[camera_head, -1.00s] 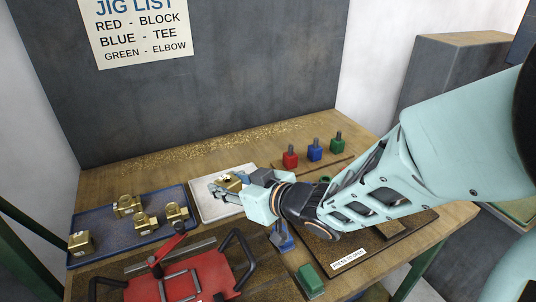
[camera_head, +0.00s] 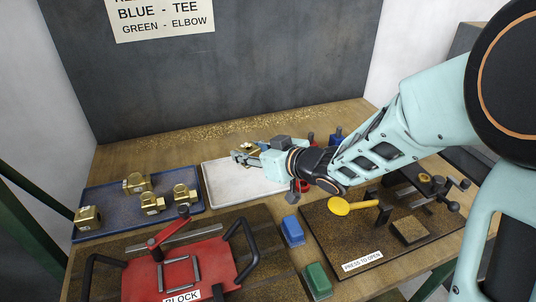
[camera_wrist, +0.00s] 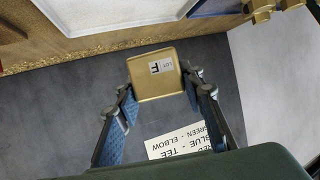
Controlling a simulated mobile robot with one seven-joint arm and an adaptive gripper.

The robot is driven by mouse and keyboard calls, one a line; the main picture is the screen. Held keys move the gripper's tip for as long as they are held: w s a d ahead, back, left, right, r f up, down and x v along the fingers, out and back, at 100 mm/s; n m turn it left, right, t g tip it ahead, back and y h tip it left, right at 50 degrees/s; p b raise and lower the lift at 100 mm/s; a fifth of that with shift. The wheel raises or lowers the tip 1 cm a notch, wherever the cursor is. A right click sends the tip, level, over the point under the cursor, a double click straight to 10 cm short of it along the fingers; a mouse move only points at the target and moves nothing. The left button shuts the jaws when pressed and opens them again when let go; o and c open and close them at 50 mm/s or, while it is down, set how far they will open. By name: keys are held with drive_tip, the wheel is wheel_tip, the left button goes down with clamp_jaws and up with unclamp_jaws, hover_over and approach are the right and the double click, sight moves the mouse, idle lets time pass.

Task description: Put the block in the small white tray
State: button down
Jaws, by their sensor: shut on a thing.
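My gripper (camera_head: 245,157) is shut on a brass block (camera_wrist: 154,74), which shows in the wrist view between the two fingers with a white label marked F. In the head view only a small part of the block (camera_head: 249,148) shows behind the fingers. The gripper reaches leftward, over or just behind the far part of the small white tray (camera_head: 225,195); its exact height above the tray cannot be told. The tray's visible surface is bare, and my arm hides its right part. A strip of the tray also shows in the wrist view (camera_wrist: 95,15).
A blue tray (camera_head: 110,218) with several brass fittings lies left of the white tray. A red jig (camera_head: 200,255) with black handles stands in front. Blue (camera_head: 292,231) and green (camera_head: 317,280) blocks and a dark fixture board (camera_head: 345,245) lie to the right. A grey wall rises behind.

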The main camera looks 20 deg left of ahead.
drive_tip(key=b, duration=0.4)
hover_over(254, 174)
wheel_tip(254, 174, down, 6)
drive_tip(key=shift+s+r, duration=0.15)
drive_tip(key=shift+w+a+f+b, duration=0.1)
drive_tip(key=shift+w+f+b, duration=0.15)
drive_tip(key=shift+f+b, duration=1.25)
drive_tip(key=shift+f, duration=0.1)
drive_tip(key=shift+f, duration=0.15)
drive_tip(key=c, duration=1.3)
unclamp_jaws()
drive_tip(key=shift+s+f, duration=0.1)
drive_tip(key=shift+d+r, duration=0.2)
drive_tip(key=shift+r, duration=0.1)
drive_tip(key=p+v, duration=0.1)
drive_tip(key=v, duration=0.6)
drive_tip(key=shift+s+p, duration=0.15)
drive_tip(key=shift+p, duration=0.15)
